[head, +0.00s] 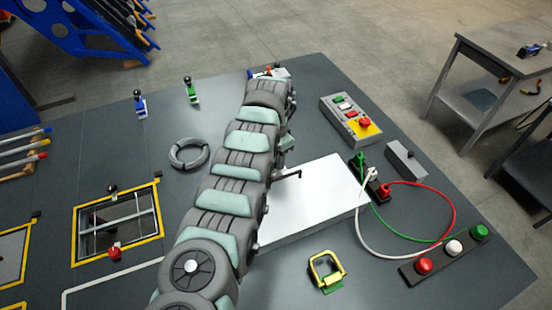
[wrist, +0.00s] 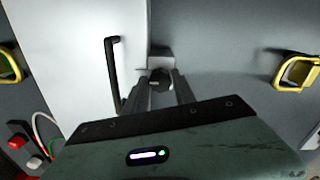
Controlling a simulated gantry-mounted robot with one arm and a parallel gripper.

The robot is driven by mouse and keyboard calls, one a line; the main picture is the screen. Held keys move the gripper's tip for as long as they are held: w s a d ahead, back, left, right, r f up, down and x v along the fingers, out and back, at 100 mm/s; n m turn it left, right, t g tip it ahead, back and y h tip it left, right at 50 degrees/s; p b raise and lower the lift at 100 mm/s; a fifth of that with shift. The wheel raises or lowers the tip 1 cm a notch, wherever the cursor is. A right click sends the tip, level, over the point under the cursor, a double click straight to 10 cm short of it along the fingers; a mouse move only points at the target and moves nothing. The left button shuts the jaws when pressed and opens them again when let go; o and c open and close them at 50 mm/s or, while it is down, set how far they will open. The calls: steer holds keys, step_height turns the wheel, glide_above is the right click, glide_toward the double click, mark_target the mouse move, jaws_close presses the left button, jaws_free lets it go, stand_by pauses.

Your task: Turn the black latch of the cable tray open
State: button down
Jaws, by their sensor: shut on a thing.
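The cable tray is a white box with a flat lid (head: 318,195) in the middle of the table; it also fills the left of the wrist view (wrist: 75,55). A black bar handle (wrist: 112,70) stands on its lid and shows in the head view too (head: 287,175). Beside the lid's edge, the black latch (wrist: 159,78) sits at a small grey block (wrist: 160,58). My gripper (wrist: 161,88) is shut on the latch, with one finger on each side. The fingers cover part of it. In the head view my arm hides the gripper and the latch.
A yellow handle (head: 326,270) stands in front of the tray. Red, white and green cables (head: 445,232) run at its right, near a button bar (head: 450,250). A control box (head: 350,118) lies behind. A grey ring (head: 189,153) lies left of my arm.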

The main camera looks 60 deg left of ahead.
steer(key=shift+n, duration=0.4)
steer(key=n, duration=0.3)
steer(key=shift+w+p, duration=0.1)
steer(key=shift+p, duration=0.25)
steer(key=n+b, duration=0.1)
steer(key=n, duration=0.1)
steer(key=n+b, duration=0.2)
steer(key=n, duration=0.1)
steer(key=shift+f+n, duration=0.2)
steer(key=shift+n, duration=0.1)
steer(key=n+b, duration=0.3)
steer(key=n, duration=0.1)
steer(key=n+b, duration=0.1)
steer(key=n, duration=0.3)
steer(key=shift+r+b, duration=0.15)
steer(key=shift+b, duration=0.2)
steer(key=shift+n, duration=0.4)
steer(key=c, duration=1)
jaws_free()
steer(key=shift+c, duration=0.2)
